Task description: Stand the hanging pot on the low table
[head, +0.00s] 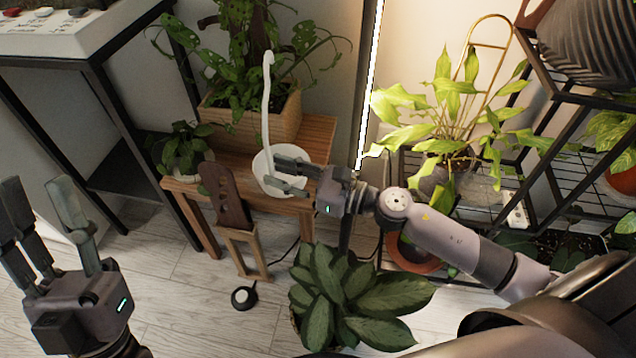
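The hanging pot (262,162) is a white round pot with a tall white stem that ends in a hook at the top. It is upright over the front part of the low wooden table (318,130); I cannot tell whether its base touches the top. My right gripper (268,172) reaches in from the right, in front of the pot and near the stem's foot. Its fingers are apart and hide part of the pot. My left gripper (42,195) is open and empty at the lower left, away from the table.
A wooden planter (250,122) with a leafy plant stands at the table's back, and a small potted plant (184,150) at its left. A dark brown board on a wooden stand (243,250) is in front. A big-leaved plant (340,295) stands nearer; a black rack (555,140) is right.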

